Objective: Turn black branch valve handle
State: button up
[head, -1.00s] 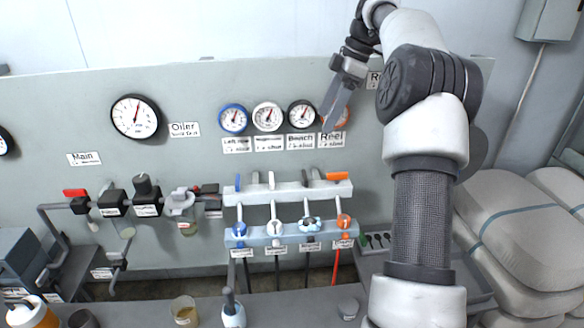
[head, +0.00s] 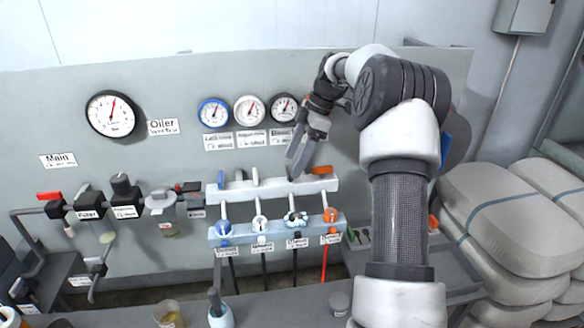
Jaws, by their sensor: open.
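The branch manifold (head: 272,186) is a pale bar on the panel with a row of valve handles: blue (head: 221,180), white (head: 255,176), black and orange (head: 322,170). The black handle (head: 290,178) is third from the left, mostly hidden behind my fingertips. My gripper (head: 297,165) is open and empty, pointing down and left, its tips at or just above the black handle. I cannot tell whether they touch it or whether the handle sits between them.
Gauges (head: 249,110) with labels sit above the manifold; my gripper covers part of that area. A lower bar (head: 277,229) carries coloured couplings and hoses. A bench (head: 260,305) with a cup (head: 168,313) runs along the front. Stacked sacks (head: 510,225) stand at the right.

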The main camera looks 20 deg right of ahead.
aim_at(289, 173)
jog(key=shift+x, duration=1.3)
jog(key=c, duration=1.1)
jog(key=shift+o, duration=0.2)
